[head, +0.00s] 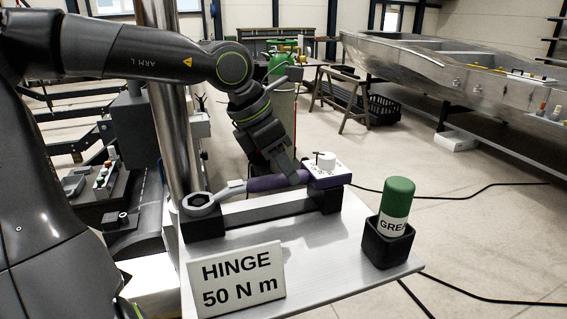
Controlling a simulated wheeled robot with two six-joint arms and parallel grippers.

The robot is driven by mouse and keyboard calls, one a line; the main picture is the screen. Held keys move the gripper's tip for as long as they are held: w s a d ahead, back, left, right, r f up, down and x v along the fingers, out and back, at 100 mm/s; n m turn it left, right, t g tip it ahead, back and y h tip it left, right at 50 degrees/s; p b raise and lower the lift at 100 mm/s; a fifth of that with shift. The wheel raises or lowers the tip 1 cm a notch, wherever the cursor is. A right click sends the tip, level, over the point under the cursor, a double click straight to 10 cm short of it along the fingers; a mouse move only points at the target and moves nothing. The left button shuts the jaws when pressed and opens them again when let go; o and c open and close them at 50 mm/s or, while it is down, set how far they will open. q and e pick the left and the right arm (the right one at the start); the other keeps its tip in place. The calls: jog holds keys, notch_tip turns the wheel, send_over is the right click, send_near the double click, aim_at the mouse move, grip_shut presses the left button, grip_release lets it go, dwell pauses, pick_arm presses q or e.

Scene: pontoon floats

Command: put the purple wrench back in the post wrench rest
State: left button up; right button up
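The purple wrench (262,184) lies lengthwise over a black rest (265,207) on a grey shelf beside a steel post. Its grey ring end (199,203) is over the left black block. Its purple head (328,178) with a white dial is over the right block. Whether it is fully seated in both blocks is hard to see. My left gripper (291,172) reaches down onto the handle near the head, at least touching or very close to it. One finger hides part of the handle; the finger gap is not clear. My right gripper is out of view.
A sign reading HINGE 50 N m (243,280) stands at the shelf's front. A green grease tube (397,203) stands in a black cup (388,243) at the right. The steel post (172,110) rises behind the shelf's left end. Cables cross the floor; a metal boat (440,75) is far right.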

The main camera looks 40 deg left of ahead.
pick_arm(q)
jog(key=shift+o, duration=0.8)
jog(key=shift+s+a+r, duration=0.1)
jog(key=shift+s+r, duration=0.15)
jog(key=shift+r, duration=0.4)
jog(key=b+v, duration=0.1)
jog(key=v, duration=1.5)
jog(key=shift+a, duration=0.1)
